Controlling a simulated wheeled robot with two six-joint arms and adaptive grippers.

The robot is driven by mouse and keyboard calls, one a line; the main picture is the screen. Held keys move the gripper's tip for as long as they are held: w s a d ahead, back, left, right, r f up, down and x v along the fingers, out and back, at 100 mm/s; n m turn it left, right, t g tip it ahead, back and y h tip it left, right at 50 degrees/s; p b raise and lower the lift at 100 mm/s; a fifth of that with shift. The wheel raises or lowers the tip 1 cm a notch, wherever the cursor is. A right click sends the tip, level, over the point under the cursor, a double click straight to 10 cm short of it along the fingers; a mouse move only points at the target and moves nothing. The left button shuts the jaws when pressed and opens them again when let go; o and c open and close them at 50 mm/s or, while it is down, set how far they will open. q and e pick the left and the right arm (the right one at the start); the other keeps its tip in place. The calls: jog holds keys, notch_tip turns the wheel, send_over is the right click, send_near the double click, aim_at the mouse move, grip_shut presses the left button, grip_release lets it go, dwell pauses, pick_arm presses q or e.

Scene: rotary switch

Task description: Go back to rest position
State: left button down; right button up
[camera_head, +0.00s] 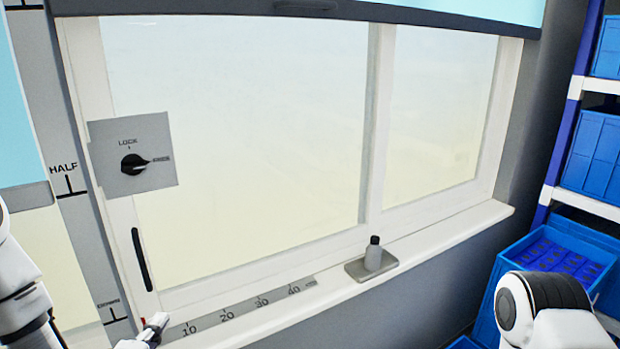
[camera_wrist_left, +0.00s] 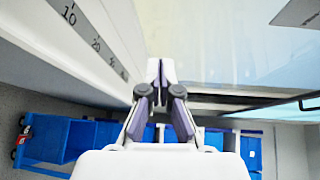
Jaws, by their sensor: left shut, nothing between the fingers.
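The rotary switch (camera_head: 133,164) is a black knob on a grey plate (camera_head: 158,130) at the left of the window. Its pointed end faces right, toward the FREE label; LOCK is marked above it. My left gripper (camera_head: 158,322) is low at the left in the head view, by the sill near the 10 mark and well below the switch. In the left wrist view the left gripper (camera_wrist_left: 161,75) has its fingers together and holds nothing. A white part of my right arm (camera_head: 545,310) shows at the lower right; its gripper is out of view.
The window frame has a black handle (camera_head: 141,260). A ruler strip (camera_head: 240,306) lies along the sill. Blue bins (camera_head: 592,150) fill a rack at the right.

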pick_arm(q)
jog(key=s+d+f+g+h, duration=0.1)
jog(key=s+d+f+g, duration=0.15)
jog(key=f, duration=0.45)
jog(key=s+d+f+n+g, duration=0.1)
jog(key=s+d+f+g, duration=0.15)
jog(key=f, duration=0.45)
jog(key=s+d+f+g+h, duration=0.1)
jog(key=s+d+f+g, duration=0.2)
jog(key=f, duration=0.4)
jog(key=s+f+n+g, duration=0.4)
jog(key=s+n, duration=0.4)
jog(key=s+f+n+g+y, duration=0.1)
jog(key=s+f+n+g, duration=0.3)
jog(key=s+n, duration=0.5)
jog(key=shift+s+a+f+n+g, duration=0.2)
jog(key=shift+a+f+n+g, duration=0.1)
jog(key=shift+a+g, duration=0.1)
